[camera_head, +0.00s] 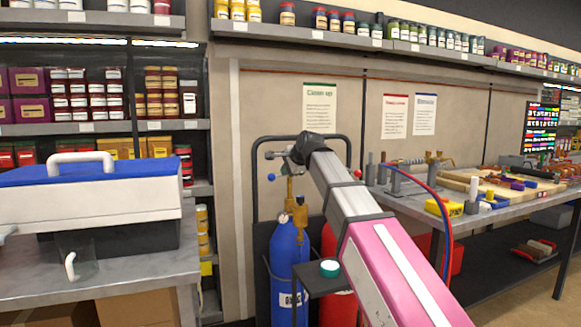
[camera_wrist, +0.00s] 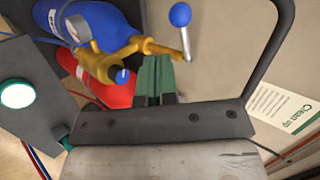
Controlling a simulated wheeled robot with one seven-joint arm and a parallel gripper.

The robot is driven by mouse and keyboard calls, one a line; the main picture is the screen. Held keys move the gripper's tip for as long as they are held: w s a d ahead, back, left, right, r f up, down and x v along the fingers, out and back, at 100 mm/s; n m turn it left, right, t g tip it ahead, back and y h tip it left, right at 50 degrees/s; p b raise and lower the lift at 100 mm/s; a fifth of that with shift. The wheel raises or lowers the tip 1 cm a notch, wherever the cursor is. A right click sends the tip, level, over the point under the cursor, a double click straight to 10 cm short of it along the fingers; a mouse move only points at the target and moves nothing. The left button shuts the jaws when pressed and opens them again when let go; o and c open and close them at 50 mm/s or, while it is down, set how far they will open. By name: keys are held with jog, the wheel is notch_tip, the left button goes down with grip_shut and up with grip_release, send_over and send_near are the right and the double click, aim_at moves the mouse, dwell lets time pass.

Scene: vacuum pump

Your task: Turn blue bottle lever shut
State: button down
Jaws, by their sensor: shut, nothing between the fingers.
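The blue bottle (camera_head: 284,262) stands in a cart left of my arm. In the wrist view the blue bottle (camera_wrist: 98,22) is at the upper left with its brass valve (camera_wrist: 128,46). The lever is a thin metal rod (camera_wrist: 185,42) with a blue ball (camera_wrist: 180,14) at its end; the ball also shows in the head view (camera_head: 271,177). My gripper (camera_wrist: 155,58) has its green fingers together and empty, beside the valve's stem and below the lever ball in the picture. I cannot tell whether the fingertips touch the stem.
A red bottle (camera_wrist: 100,88) stands beside the blue one. The cart's black handle frame (camera_wrist: 272,50) rises close by. A workbench (camera_head: 400,190) with tools is to the right. A counter (camera_head: 150,262) with a blue-lidded cooler (camera_head: 100,200) is to the left.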

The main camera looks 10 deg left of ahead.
aim_at(271, 175)
jog(key=x, duration=0.2)
jog(key=r+x, duration=0.1)
jog(key=x, duration=0.2)
jog(key=a+x, duration=0.1)
jog(key=x, duration=0.1)
jog(key=shift+w+a, duration=0.15)
jog(key=shift+w, duration=0.45)
jog(key=shift+w+a+m+t+h, duration=0.2)
jog(key=shift+a+m+t+h, duration=0.15)
jog(key=shift+a+m, duration=0.2)
jog(key=shift+w+a+m+t+h, duration=0.25)
jog(key=shift+a+m+h, duration=0.1)
jog(key=shift+a+m, duration=0.15)
jog(key=shift+w+a+m, duration=0.15)
jog(key=shift+w+a, duration=0.2)
jog(key=shift+a, duration=0.2)
jog(key=shift+w+a+m, duration=0.1)
jog(key=shift+w+a, duration=0.25)
jog(key=shift+a, duration=0.25)
